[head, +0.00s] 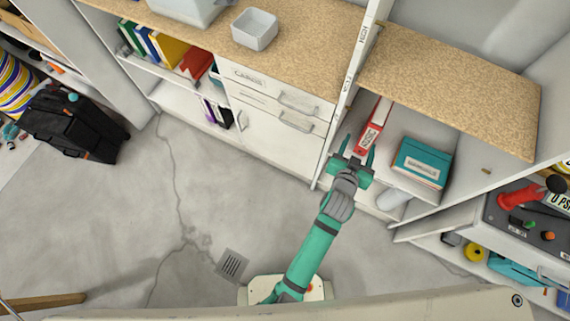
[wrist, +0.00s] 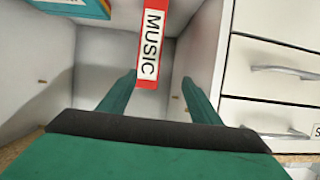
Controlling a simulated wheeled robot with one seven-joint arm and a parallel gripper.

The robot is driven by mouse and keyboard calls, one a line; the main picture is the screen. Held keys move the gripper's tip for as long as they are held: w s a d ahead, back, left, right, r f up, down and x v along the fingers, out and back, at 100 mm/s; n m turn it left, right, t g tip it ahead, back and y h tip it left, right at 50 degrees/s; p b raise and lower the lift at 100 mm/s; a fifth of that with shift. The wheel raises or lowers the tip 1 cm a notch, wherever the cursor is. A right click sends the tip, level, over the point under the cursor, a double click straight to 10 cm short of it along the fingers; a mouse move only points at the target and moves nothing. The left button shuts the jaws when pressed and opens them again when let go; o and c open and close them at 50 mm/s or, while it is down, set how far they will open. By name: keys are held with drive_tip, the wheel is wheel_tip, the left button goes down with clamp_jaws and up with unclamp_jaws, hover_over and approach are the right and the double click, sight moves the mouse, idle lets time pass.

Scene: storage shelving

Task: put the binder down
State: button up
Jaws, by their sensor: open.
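A red binder with a white label reading MUSIC (head: 375,126) stands on a shelf in the right-hand shelving unit, to the left of a teal box. In the wrist view the red binder (wrist: 151,50) has its spine end between the two fingers. My gripper (head: 357,156) is at the front of that shelf compartment. Its green fingers (wrist: 158,85) are spread, with a gap on each side of the binder. The binder's far end is hidden.
The teal MANUALS box (head: 420,162) sits right of the binder. A white drawer cabinet (head: 275,120) adjoins on the left. A white cylinder (head: 392,199) lies on the lower shelf. A black suitcase (head: 72,125) stands on the floor at left. The middle floor is clear.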

drive_tip(key=s+a+n+t+y, duration=0.1)
drive_tip(key=s+a, duration=0.6)
drive_tip(key=a, duration=0.2)
drive_tip(key=s+a+n+t+y, duration=0.1)
drive_tip(key=s+a+n+y, duration=0.1)
drive_tip(key=s+a, duration=0.6)
drive_tip(key=s+a+r+n+t+y, duration=0.1)
drive_tip(key=s+a+r+n+y, duration=0.2)
drive_tip(key=s+a+r, duration=0.5)
drive_tip(key=s+a, duration=0.1)
drive_tip(key=s, duration=0.3)
drive_tip(key=shift+r+y, duration=0.15)
drive_tip(key=shift+y, duration=0.25)
